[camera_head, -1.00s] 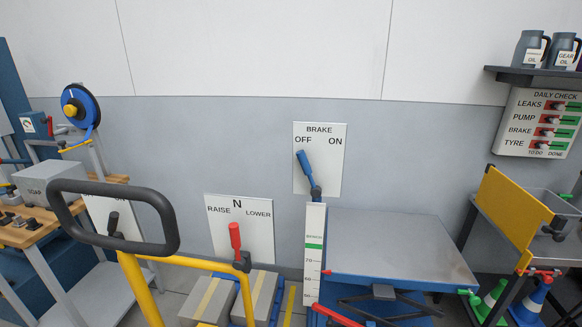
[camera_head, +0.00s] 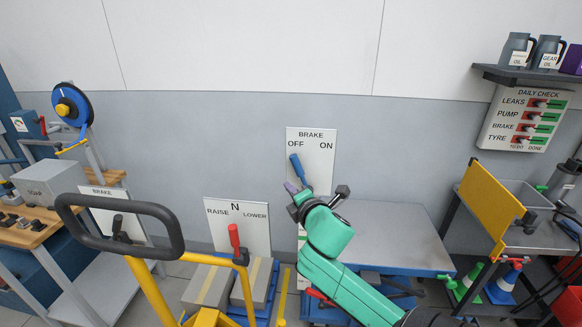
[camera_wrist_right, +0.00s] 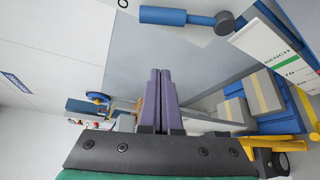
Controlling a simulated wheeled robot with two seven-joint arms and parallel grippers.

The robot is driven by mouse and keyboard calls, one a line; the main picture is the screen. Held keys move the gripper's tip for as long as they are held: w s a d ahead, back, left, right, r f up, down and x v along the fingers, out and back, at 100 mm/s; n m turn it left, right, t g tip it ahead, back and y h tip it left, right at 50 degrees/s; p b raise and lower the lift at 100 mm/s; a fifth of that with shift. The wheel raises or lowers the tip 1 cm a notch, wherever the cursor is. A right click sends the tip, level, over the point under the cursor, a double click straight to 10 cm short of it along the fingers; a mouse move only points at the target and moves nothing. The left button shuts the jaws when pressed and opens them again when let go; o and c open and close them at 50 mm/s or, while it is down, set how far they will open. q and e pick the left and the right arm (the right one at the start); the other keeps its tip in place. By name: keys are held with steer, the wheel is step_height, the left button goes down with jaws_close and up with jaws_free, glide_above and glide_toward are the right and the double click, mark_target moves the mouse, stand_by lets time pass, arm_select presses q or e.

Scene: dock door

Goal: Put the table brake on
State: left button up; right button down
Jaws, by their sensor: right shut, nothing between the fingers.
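The brake board (camera_head: 318,150) on the wall reads OFF at left and ON at right. Its blue lever (camera_head: 297,167) leans left toward OFF. The lift table (camera_head: 400,232) has a grey top and stands right of the lever. My right gripper (camera_head: 291,188) is just below and left of the lever's handle in the head view; its arm hides the lever's base. In the right wrist view, its purple fingers (camera_wrist_right: 159,88) are together and empty, and the blue lever (camera_wrist_right: 170,15) lies beyond them, apart from the fingertips. My left gripper is not in view.
A red lever (camera_head: 234,236) stands at the RAISE/LOWER board (camera_head: 243,215), left of the brake. A black-handled trolley (camera_head: 120,243) is at front left. A yellow panel (camera_head: 490,205) and a daily check board (camera_head: 525,118) are at right.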

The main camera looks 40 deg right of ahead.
mark_target(301, 174)
steer(key=shift+r, duration=0.15)
steer(key=shift+w, duration=0.15)
steer(key=w+d+p, duration=0.1)
steer(key=w+d, duration=0.1)
steer(key=w+d+p, duration=0.1)
steer(key=w+d, duration=0.1)
steer(key=w+d+p, duration=0.2)
steer(key=w, duration=0.1)
steer(key=shift+d+f, duration=0.1)
steer(key=shift+f, duration=0.15)
steer(key=shift+s+d, duration=0.2)
steer(key=shift+s, duration=0.05)
steer(key=shift+w, duration=0.1)
